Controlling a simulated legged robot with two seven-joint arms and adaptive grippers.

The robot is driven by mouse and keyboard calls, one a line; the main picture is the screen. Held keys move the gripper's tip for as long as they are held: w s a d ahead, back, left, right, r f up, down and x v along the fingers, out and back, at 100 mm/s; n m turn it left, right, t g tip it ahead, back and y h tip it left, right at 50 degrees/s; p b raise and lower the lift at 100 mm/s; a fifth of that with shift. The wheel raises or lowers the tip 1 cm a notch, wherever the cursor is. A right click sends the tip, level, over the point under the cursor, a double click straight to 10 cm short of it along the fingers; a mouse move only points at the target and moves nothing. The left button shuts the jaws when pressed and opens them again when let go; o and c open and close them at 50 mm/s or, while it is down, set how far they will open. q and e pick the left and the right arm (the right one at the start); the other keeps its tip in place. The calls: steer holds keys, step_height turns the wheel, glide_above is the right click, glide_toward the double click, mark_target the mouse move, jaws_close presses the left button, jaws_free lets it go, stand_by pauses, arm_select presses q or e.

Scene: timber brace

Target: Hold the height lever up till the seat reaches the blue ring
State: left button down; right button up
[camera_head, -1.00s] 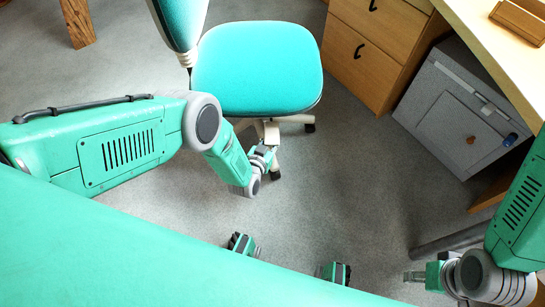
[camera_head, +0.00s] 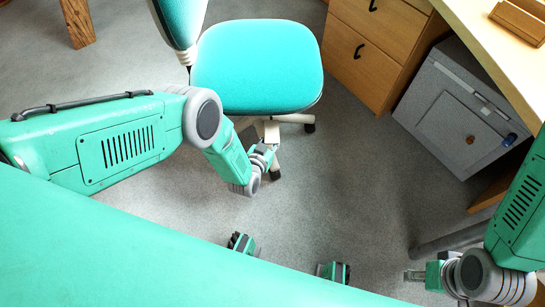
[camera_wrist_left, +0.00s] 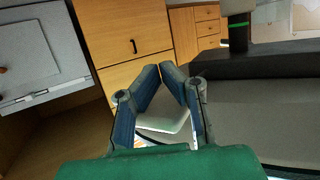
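The office chair's teal seat (camera_head: 257,66) is at the top of the head view, its backrest (camera_head: 181,20) at left. My left gripper (camera_head: 266,153) is under the seat's near edge, beside a pale part (camera_head: 271,131) of the chair. In the left wrist view its two fingers (camera_wrist_left: 162,72) lean together, with a pale flat piece (camera_wrist_left: 165,117) showing between them; whether they grip it is unclear. I cannot make out the lever separately. A dark post (camera_wrist_left: 238,38) carries a green band; no clearly blue ring shows. My right gripper (camera_head: 413,276) is at lower right, away from the chair, its finger gap unclear.
Wooden drawers (camera_head: 372,43) stand right of the chair, with a grey cabinet (camera_head: 462,110) under the wooden desk (camera_head: 495,40). A wooden leg (camera_head: 78,22) is at upper left. Grey carpet (camera_head: 345,180) is clear between the chair and my right arm.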

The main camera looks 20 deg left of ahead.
arm_select(q)
steer(key=shift+w+a+r+p, duration=0.1)
steer(key=shift+w+r+p, duration=0.1)
steer(key=shift+r, duration=0.4)
steer(key=shift+w+a+r+p, duration=0.1)
steer(key=shift+r+p, duration=0.05)
steer(key=shift+r, duration=0.4)
stand_by(0.7)
steer(key=f+b, duration=0.4)
steer(key=f, duration=0.1)
steer(key=shift+s+d, duration=0.15)
steer(key=shift+s, duration=0.1)
steer(key=shift+r, duration=0.1)
steer(key=s+d+p, duration=0.2)
steer(key=s+d, duration=0.1)
steer(key=s, duration=0.6)
steer(key=shift+s, duration=0.35)
stand_by(0.4)
